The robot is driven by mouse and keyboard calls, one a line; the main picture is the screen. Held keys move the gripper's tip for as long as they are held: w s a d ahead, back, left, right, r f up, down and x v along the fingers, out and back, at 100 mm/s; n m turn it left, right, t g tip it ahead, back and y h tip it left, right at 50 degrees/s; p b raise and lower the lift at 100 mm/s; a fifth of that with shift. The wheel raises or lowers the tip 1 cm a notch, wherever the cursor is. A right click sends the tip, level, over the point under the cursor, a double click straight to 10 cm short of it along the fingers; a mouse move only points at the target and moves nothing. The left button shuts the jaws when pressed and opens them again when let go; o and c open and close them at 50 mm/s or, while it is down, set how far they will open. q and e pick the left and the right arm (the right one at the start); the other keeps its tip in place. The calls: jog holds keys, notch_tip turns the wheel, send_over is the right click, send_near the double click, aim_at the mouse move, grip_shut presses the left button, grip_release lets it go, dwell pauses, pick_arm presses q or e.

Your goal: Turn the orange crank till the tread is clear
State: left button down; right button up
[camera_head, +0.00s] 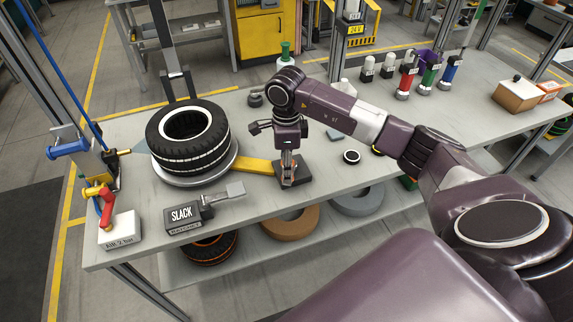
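A black tyre (190,140) lies flat on a round grey plate (228,168) at the left of the bench. A pale band runs around its tread. An orange-yellow bar (256,166), the only crank-like orange part I see, runs from beside the plate to a dark block (296,178). My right gripper (289,168) points down at the bar's right end, over the block. Its fingers are too small and overlapped to show whether they grip anything. A black box (184,217) reading "SLACK" stands in front of the tyre, with a grey metal piece beside it. My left gripper is not in view.
A blue air fitting (68,149) and a box with a red-yellow valve (119,230) stand at the left edge. Several bottles (404,80) and a brown box (517,95) stand at the right. Rings lie on the lower shelf (333,225). Bench space right of the block is mostly clear.

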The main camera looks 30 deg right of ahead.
jog(key=shift+f, duration=0.3)
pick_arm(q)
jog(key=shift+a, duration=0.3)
pick_arm(e)
jog(key=shift+d, duration=0.1)
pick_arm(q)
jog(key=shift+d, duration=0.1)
pick_arm(e)
jog(key=shift+c, duration=0.4)
grip_shut()
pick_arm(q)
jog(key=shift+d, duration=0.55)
